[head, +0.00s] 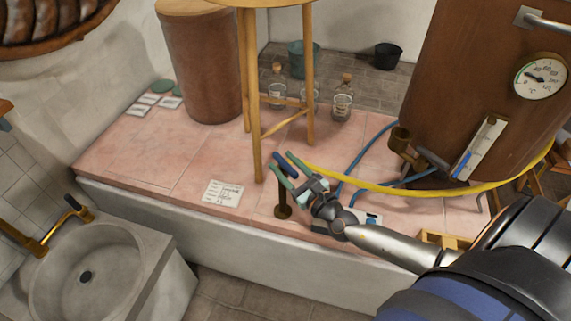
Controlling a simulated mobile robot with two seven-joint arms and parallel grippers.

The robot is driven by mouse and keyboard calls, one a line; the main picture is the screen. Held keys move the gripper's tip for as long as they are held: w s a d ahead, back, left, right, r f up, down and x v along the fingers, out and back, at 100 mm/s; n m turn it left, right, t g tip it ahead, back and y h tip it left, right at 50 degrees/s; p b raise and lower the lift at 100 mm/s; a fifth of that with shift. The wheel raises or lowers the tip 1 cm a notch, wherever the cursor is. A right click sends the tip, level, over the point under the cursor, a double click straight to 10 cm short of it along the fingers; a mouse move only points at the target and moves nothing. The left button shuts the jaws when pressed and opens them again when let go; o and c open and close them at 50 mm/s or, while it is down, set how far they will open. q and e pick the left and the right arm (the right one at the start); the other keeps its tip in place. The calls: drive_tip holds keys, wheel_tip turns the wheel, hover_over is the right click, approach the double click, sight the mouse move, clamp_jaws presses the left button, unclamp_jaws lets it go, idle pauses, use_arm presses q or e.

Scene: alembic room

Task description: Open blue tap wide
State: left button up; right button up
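The blue tap has a blue lever handle (285,165) on a short dark brass post (283,207) near the front edge of the pink tiled counter. My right gripper (284,163) reaches in from the lower right. Its two pale green fingers lie along either side of the blue handle. They are apart, with the handle between them, but I cannot tell whether they press on it. The wrist hides part of the counter to the right of the post. My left gripper is not in view.
A yellow hose (400,189) and a blue hose (362,150) run close behind my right gripper. A wooden stool (256,100) stands behind the handle. A label card (223,193) lies to the left. A stone sink (90,270) is at lower left, a brown tank (465,70) at right.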

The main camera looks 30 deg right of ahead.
clamp_jaws()
idle(0.5)
drive_tip(key=shift+a+r+m+h+p, duration=0.15)
drive_tip(key=shift+m+h+p, duration=0.55)
drive_tip(key=shift+h+p, duration=0.35)
drive_tip(key=shift+a+m+h+p, duration=0.1)
drive_tip(key=shift+m+h+p, duration=0.6)
drive_tip(key=shift+h, duration=0.45)
drive_tip(key=m+g+h, duration=0.1)
drive_tip(key=m+h, duration=0.1)
drive_tip(key=h, duration=0.1)
drive_tip(key=shift+a+h, duration=0.15)
drive_tip(key=shift+h, duration=0.15)
drive_tip(key=shift+w+a+f+m+g+h, duration=0.1)
drive_tip(key=shift+m+g+h, duration=0.85)
drive_tip(key=shift+h, duration=0.25)
drive_tip(key=shift+w+f+m+g+h, duration=0.1)
drive_tip(key=shift+m+g+h, duration=0.65)
drive_tip(key=shift+m+h, duration=0.4)
